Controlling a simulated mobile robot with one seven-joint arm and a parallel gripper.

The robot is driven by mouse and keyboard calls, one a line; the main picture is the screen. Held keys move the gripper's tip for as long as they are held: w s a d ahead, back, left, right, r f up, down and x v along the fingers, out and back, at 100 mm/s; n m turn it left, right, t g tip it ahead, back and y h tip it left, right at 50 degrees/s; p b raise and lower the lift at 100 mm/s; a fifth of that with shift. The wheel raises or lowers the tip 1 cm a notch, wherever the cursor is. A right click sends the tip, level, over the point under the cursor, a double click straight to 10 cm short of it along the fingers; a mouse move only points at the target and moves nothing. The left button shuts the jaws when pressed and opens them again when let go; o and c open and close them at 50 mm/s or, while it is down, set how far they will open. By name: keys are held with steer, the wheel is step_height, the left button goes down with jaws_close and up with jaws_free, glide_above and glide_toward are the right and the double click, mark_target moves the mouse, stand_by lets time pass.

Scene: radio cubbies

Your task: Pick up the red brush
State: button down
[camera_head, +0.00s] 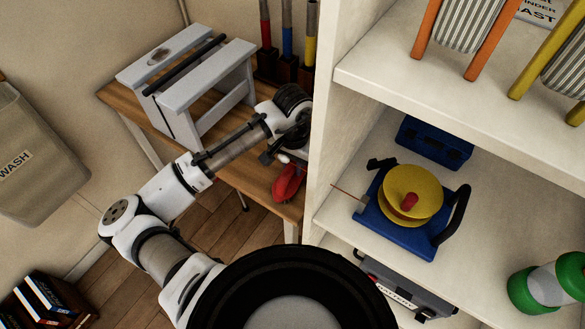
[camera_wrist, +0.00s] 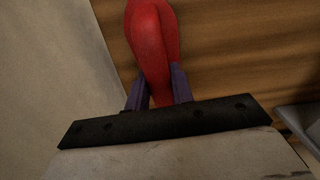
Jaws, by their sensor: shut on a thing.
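The red brush (camera_head: 288,183) is a smooth, rounded red shape close to the front edge of the wooden table, beside the shelf's side panel. My gripper (camera_head: 284,163) is over it and shut on it. In the wrist view, the red brush (camera_wrist: 152,40) runs up from between the two dark fingers of my gripper (camera_wrist: 159,85). The part between the fingers is partly hidden. I cannot tell whether the brush touches the tabletop.
A grey step stool (camera_head: 195,85) stands on the wooden table (camera_head: 262,178), left of my arm. Red, blue and yellow rods (camera_head: 287,40) stand behind. The white shelf (camera_head: 322,130) rises close on the right, holding a yellow reel (camera_head: 410,190) on a blue base.

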steer(key=shift+r, duration=0.15)
step_height(320, 180, up, 20)
steer(key=b, duration=0.1)
stand_by(0.3)
steer(key=c, duration=1.8)
jaws_free()
steer(key=shift+c, duration=1.4)
